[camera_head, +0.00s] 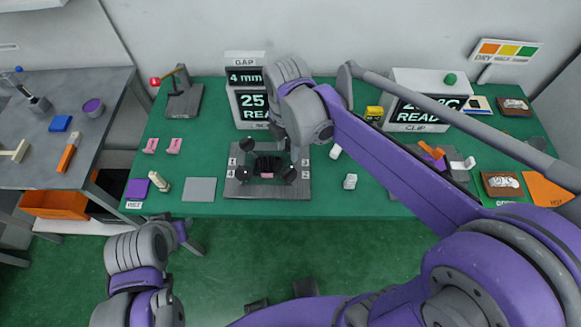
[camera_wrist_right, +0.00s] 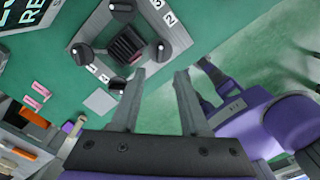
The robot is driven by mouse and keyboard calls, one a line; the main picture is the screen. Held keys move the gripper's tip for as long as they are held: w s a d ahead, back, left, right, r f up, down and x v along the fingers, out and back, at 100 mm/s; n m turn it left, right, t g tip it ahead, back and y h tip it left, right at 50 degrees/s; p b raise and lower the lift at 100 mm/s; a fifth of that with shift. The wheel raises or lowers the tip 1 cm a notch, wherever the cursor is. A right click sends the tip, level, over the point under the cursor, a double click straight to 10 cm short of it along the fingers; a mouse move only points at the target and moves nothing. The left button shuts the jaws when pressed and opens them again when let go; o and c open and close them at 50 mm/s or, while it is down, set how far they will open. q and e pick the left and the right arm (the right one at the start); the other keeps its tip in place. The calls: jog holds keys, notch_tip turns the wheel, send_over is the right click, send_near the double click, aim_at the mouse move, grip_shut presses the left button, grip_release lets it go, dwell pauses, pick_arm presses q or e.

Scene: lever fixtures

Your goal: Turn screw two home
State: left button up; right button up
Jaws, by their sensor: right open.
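The dark fixture plate (camera_head: 275,192) stands on the green table with black knobs at its corners, around a dark ribbed block (camera_head: 268,163). Number labels sit at its left and right edges. In the right wrist view that knob (camera_wrist_right: 122,9) is at the top, apart from my fingers. My right gripper (camera_wrist_right: 163,76) is open, with nothing between its fingers. My left arm is at the lower left; its gripper (camera_head: 190,240) is small and unclear.
A readout box (camera_head: 252,108) stands behind the plate. A grey square (camera_head: 199,190) and pink blocks (camera_head: 174,146) lie to the left. White pieces (camera_head: 350,182) lie to the right. My right arm covers much of the table's right side. A grey side table (camera_head: 90,130) stands at the left.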

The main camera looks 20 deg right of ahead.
aim_at(288, 170)
notch_tip(288, 170, down, 10)
jog(key=shift+r+b, duration=0.15)
jog(key=shift+b, duration=0.15)
grip_shut()
